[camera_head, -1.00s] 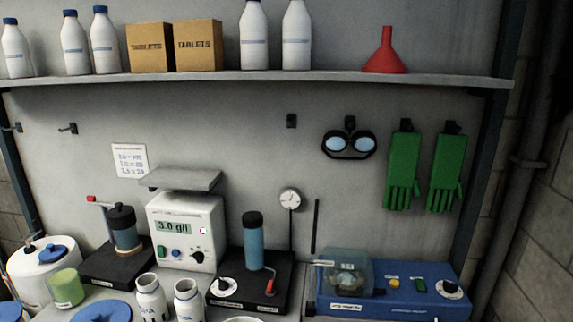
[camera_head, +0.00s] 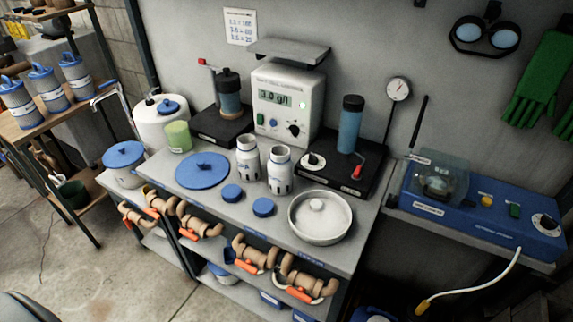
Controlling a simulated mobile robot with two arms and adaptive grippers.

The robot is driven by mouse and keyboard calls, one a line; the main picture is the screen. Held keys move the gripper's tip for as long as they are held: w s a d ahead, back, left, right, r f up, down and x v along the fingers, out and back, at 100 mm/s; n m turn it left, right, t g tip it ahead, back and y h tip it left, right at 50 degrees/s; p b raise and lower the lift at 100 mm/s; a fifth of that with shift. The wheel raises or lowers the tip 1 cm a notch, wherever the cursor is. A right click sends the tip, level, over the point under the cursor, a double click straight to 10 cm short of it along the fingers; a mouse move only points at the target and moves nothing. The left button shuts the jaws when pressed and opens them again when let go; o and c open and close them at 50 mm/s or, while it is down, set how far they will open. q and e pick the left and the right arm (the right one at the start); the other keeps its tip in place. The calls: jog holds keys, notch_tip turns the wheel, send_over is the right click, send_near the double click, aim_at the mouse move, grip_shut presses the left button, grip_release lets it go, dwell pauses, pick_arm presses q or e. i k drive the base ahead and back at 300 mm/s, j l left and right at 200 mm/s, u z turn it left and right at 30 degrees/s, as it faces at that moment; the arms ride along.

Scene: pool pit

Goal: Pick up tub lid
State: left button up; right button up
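A large round blue lid (camera_head: 202,171) with a small knob lies flat on the grey bench, left of two open white bottles. A white tub with a similar blue lid (camera_head: 124,154) on it stands at the bench's left end. I cannot tell for certain which of the two is the tub lid. Neither of my grippers is in view.
Two small blue caps (camera_head: 263,207) and a metal pan (camera_head: 320,217) are near the bench's front edge (camera_head: 300,244). A green cup (camera_head: 178,136) and a reading device (camera_head: 288,103) stand behind. Pipe valves (camera_head: 252,254) are below the front edge.

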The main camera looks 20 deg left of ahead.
aim_at(202, 171)
jog(key=j+u, duration=0.1)
jog(key=u, duration=0.7)
jog(key=i+j+u, duration=0.1)
jog(key=u, duration=0.35)
jog(key=k+z, duration=0.1)
jog(key=z, duration=0.9)
jog(key=i+j, duration=0.25)
jog(key=i+j+u, duration=0.15)
jog(key=j, duration=0.3)
jog(key=i, duration=0.05)
